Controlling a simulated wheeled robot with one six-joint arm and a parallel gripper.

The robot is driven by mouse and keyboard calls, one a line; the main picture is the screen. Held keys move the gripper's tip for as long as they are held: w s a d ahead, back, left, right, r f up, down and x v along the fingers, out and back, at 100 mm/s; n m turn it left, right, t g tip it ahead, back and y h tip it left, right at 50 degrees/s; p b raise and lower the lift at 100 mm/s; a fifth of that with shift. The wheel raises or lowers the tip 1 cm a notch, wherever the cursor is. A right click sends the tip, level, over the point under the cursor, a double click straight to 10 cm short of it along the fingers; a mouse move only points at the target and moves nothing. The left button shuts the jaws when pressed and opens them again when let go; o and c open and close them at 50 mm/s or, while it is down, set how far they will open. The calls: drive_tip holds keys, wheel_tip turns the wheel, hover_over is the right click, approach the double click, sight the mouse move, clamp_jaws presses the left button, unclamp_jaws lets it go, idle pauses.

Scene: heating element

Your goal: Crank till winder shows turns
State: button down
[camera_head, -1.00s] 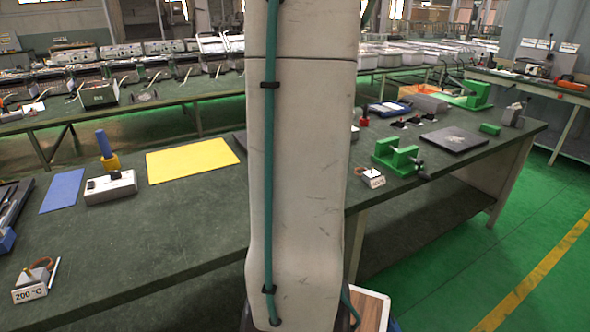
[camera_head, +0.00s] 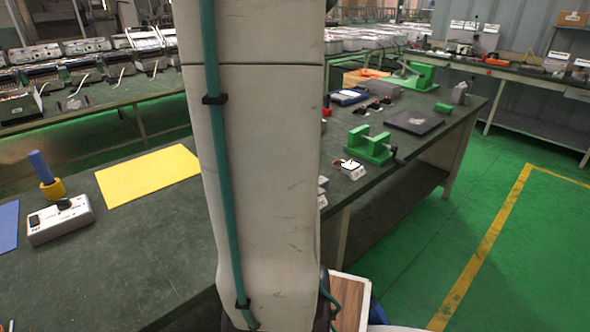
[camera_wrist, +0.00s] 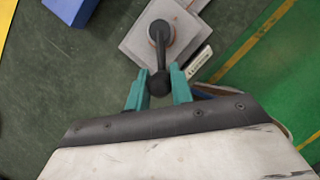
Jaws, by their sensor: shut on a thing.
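In the wrist view, the winder (camera_wrist: 134,43) is a light grey square block with a black crank (camera_wrist: 160,56) on top. The crank arm runs from its round hub down to a dark round knob (camera_wrist: 160,84). My gripper (camera_wrist: 160,73) has its teal fingers either side of this knob and is shut on it. A small white label (camera_wrist: 199,62) with dark print stands beside the block; I cannot read a turn count. In the head view, my own arm fills the middle and hides the winder and gripper.
On the dark green bench (camera_head: 150,220) lie a yellow mat (camera_head: 148,175) and a white switch box (camera_head: 60,221). A green clamp (camera_head: 369,146) and a dark plate (camera_head: 414,122) are on the right. A blue block (camera_wrist: 72,9) is near the winder. Open green floor lies right.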

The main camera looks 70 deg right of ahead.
drive_tip(key=shift+w, duration=0.1)
drive_tip(key=c, duration=1.2)
unclamp_jaws()
drive_tip(key=shift+c, duration=0.2)
drive_tip(key=shift+r, duration=0.1)
drive_tip(key=v, duration=0.7)
drive_tip(key=shift+a+r, duration=0.25)
drive_tip(key=shift+r, duration=0.05)
